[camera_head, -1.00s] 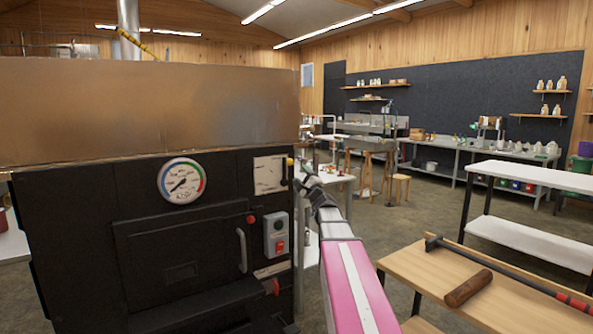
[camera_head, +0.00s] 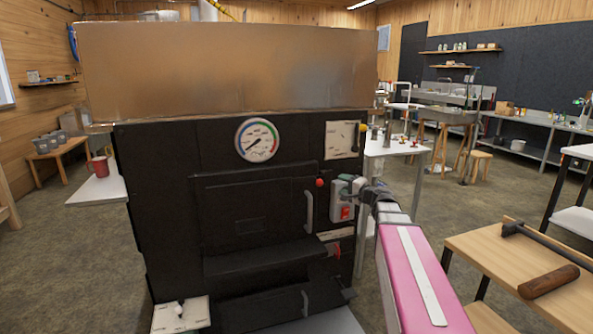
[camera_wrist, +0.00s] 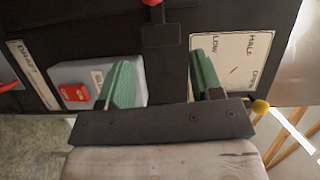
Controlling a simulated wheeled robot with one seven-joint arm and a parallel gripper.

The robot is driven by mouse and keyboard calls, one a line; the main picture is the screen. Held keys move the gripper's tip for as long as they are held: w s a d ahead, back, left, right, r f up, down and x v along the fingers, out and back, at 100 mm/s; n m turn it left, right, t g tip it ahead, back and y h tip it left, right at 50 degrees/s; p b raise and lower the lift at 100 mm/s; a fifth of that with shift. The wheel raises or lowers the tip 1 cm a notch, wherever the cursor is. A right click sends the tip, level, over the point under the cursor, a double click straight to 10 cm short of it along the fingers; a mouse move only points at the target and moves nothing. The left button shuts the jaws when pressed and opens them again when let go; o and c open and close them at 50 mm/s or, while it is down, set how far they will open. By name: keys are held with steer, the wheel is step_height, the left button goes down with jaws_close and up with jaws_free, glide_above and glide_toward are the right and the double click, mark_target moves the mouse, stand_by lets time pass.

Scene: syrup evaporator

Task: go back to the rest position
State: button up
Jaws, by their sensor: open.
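My gripper (camera_wrist: 160,82) is open in the wrist view, its two green fingers apart with nothing between them. In the head view my gripper (camera_head: 352,185) is in front of the evaporator's black front (camera_head: 170,165). It overlaps the top of a grey switch box (camera_head: 337,207) with a red switch. In the wrist view the left finger partly covers this switch box (camera_wrist: 75,92). The right finger overlaps the edge of a white dial plate (camera_wrist: 232,58) marked LOW, HALF and OPEN. I cannot tell whether the fingers touch anything.
A wooden bench (camera_head: 480,247) with a wood-handled tool (camera_head: 548,282) stands close to the right of my arm. A white table (camera_head: 385,148) stands behind it. A red mug (camera_head: 98,166) sits on a side shelf at the left. Open floor (camera_head: 75,260) lies to the left.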

steer(key=s+a+f+n+g+h, duration=0.2)
steer(key=s+a+f+n+g, duration=0.15)
steer(key=s+f, duration=0.4)
steer(key=s+a+f+n+g+h, duration=0.1)
steer(key=s+a+f+n+g, duration=0.25)
steer(key=f, duration=0.65)
steer(key=s+d+f+n+g+h, duration=0.1)
steer(key=s+d+f+g+h, duration=0.2)
steer(key=s+f, duration=0.3)
steer(key=s+d+f+n+g+h, duration=0.1)
steer(key=s+d+f+g+h, duration=0.2)
steer(key=s, duration=0.6)
step_height(320, 180, down, 3)
steer(key=shift+r+g+h, duration=0.1)
steer(key=shift+g+h, duration=0.3)
steer(key=shift+h, duration=0.7)
